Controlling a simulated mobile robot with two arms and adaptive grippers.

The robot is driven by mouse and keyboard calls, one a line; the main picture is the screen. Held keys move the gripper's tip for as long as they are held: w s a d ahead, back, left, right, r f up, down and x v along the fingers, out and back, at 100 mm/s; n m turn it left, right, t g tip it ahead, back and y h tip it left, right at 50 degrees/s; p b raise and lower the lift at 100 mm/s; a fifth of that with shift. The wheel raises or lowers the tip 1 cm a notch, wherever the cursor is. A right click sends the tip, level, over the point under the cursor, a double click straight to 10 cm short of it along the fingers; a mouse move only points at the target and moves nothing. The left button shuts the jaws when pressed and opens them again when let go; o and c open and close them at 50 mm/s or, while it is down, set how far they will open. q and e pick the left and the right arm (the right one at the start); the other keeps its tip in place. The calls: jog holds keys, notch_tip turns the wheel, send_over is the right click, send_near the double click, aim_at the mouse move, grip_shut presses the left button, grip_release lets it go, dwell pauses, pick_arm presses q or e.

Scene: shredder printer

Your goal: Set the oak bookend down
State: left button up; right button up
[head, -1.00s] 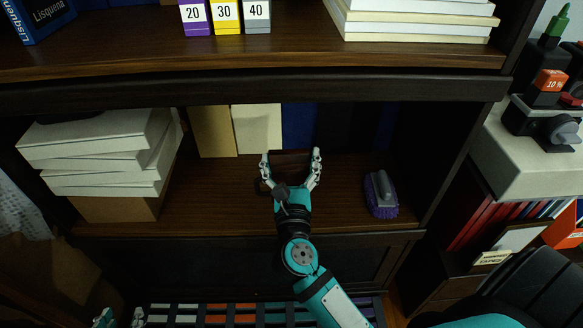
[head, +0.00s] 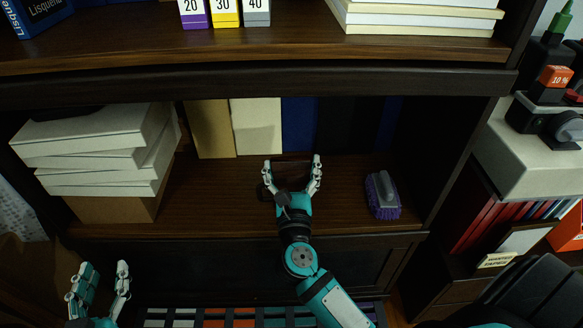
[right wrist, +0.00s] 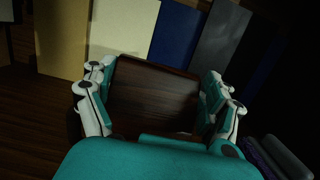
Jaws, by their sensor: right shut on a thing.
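The oak bookend is a dark brown wooden block (right wrist: 153,96), large between the fingers in the right wrist view. In the head view only a dark part of it (head: 291,168) shows between the fingertips. My right gripper (head: 292,172) is shut on its two sides, inside the middle shelf bay. I cannot tell whether the bookend touches the shelf board (head: 230,200); its underside is hidden. My left gripper (head: 98,276) is at the lower left of the head view, in front of the cabinet, with its fingers apart and nothing between them.
A stack of pale boxes (head: 95,160) stands left on the shelf. Tan, cream (head: 257,126) and blue upright binders line the back. A purple brush (head: 383,195) lies to the right. Bare board shows on both sides of my right gripper. The upper shelf edge (head: 250,88) hangs above.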

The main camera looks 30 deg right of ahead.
pick_arm(q)
jog(key=shift+r, duration=0.2)
pick_arm(e)
jog(key=o, duration=1.5)
pick_arm(q)
jog(key=shift+d+r+t, duration=0.1)
jog(key=shift+r+t, duration=0.05)
jog(key=shift+t, duration=0.15)
